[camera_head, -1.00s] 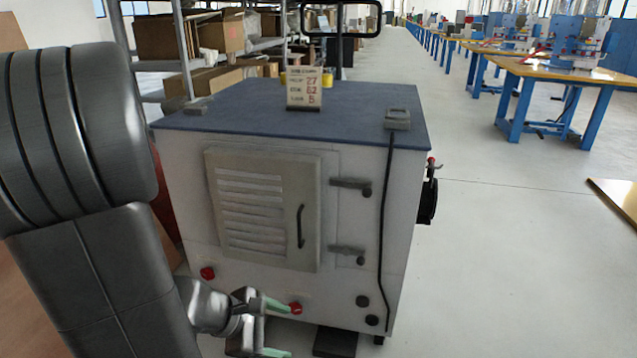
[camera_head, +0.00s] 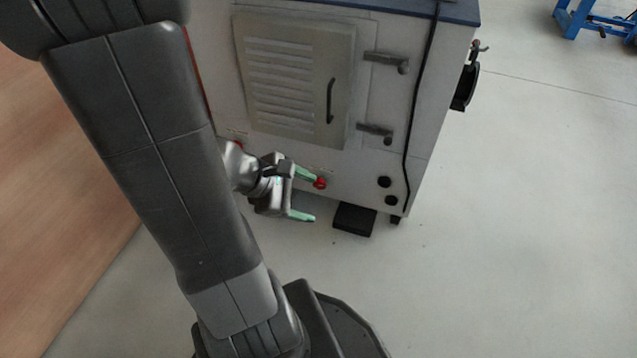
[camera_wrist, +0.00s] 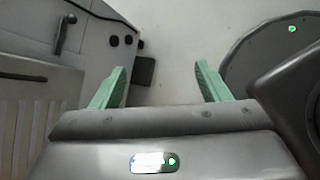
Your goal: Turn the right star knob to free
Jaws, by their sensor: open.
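The right star knob (camera_head: 320,183) is a small red knob low on the front of the grey cabinet. My gripper (camera_head: 309,197) is open with green fingers. Its upper fingertip shows right beside the red knob in the head view; I cannot tell whether they touch. The lower finger is below the knob. The left red knob (camera_head: 238,145) is mostly hidden behind my arm. In the wrist view my open gripper (camera_wrist: 160,82) has nothing between its fingers, and neither red knob shows.
The cabinet (camera_head: 345,165) has a louvred door (camera_head: 290,80) with a dark handle and two latches. Two black knobs (camera_head: 384,182) sit at lower right, near a hanging cable. A black pedal (camera_head: 354,219) lies on the floor below. Open floor (camera_head: 520,220) extends to the right.

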